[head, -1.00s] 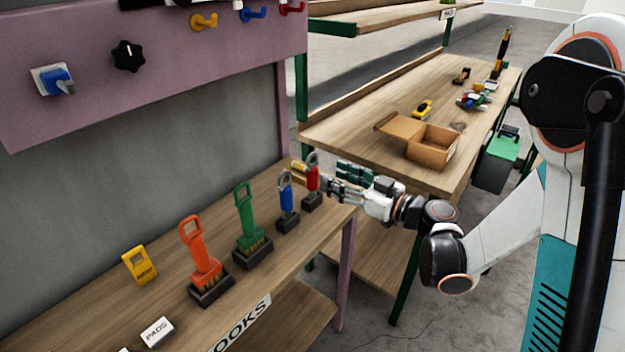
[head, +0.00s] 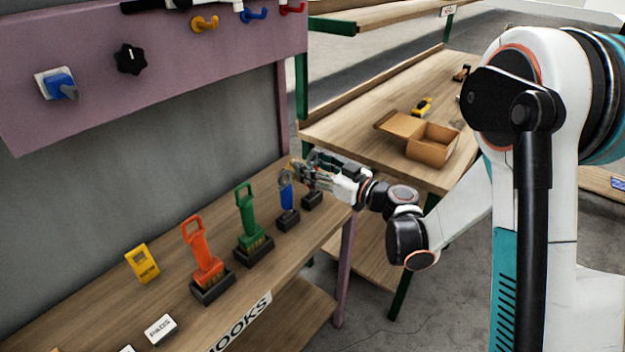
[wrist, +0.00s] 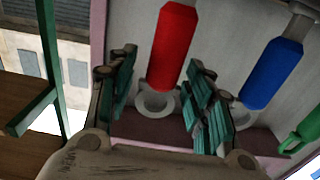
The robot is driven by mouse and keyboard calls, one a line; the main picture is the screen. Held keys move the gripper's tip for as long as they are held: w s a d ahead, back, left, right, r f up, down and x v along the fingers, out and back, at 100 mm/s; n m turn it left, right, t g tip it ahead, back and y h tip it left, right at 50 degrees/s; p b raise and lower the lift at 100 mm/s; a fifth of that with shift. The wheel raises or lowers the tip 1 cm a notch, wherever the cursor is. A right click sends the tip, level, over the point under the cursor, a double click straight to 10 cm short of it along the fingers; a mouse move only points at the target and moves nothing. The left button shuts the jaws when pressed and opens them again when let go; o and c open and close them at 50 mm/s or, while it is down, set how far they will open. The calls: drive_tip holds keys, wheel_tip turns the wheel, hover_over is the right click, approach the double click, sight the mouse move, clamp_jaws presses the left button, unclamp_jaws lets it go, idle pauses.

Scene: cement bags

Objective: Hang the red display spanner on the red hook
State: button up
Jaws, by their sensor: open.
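The red display spanner (wrist: 172,48) is in the wrist view, its red grip and grey ring end lying between the two green-padded fingers of my gripper (wrist: 162,95). The fingers are open, one on each side, and I see no clear contact. In the head view my gripper (head: 303,170) is at the far end of the bench and hides most of the red spanner. Its dark stand (head: 312,200) shows below. The red hook (head: 292,8) is on the purple panel at the top, partly cut by the frame edge.
The blue spanner (head: 286,195) stands close to the left of my gripper. Green (head: 247,215) and orange (head: 203,250) tools stand in dark bases nearer. Yellow (head: 204,23) and blue (head: 253,14) hooks sit beside the red hook. A cardboard box (head: 430,145) is on the back table.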

sight(312, 152)
drive_tip(key=c, duration=1)
drive_tip(key=shift+r+p, duration=1.75)
drive_tip(key=shift+r, duration=1.25)
